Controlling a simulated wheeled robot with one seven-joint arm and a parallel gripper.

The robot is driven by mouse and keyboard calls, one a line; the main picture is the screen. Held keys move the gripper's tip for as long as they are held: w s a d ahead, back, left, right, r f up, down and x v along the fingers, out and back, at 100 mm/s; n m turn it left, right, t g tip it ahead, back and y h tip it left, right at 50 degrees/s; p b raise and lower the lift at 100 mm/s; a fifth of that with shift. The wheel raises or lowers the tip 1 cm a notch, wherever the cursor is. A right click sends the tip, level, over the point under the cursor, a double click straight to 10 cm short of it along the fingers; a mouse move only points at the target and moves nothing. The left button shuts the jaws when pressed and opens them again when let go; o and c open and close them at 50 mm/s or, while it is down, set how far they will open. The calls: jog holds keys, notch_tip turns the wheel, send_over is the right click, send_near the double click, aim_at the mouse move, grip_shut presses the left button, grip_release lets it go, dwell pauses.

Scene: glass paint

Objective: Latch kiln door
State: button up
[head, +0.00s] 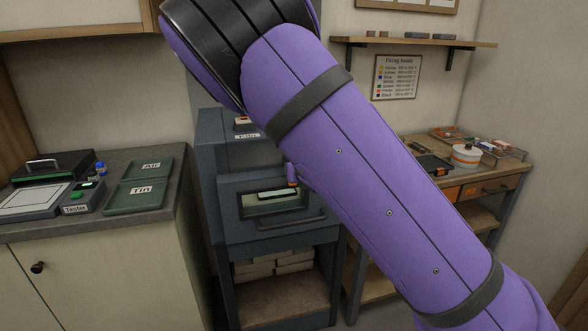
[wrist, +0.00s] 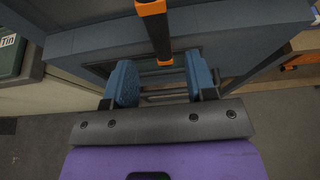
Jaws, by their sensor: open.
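The kiln (head: 228,150) is a blue-grey box on a stand in the middle of the head view. Its door (head: 262,228) has a small window (head: 275,201) and a bar handle (head: 300,222). The door looks shut or nearly so; I cannot tell if it is flush. In the wrist view, a black latch lever (wrist: 159,36) with orange ends stands out in front of the kiln. My gripper (wrist: 160,66) is open, its blue fingers either side of the lever's lower end. I see no clear contact. My purple arm hides most of the gripper in the head view.
A counter (head: 110,217) at left holds a tester (head: 80,198) and green trays marked Air and Tin (head: 140,194). A wooden bench (head: 500,182) with a white pot (head: 466,157) stands at right. Pale bricks (head: 272,264) lie beneath the kiln.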

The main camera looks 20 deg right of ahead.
jog(key=shift+v, duration=1.85)
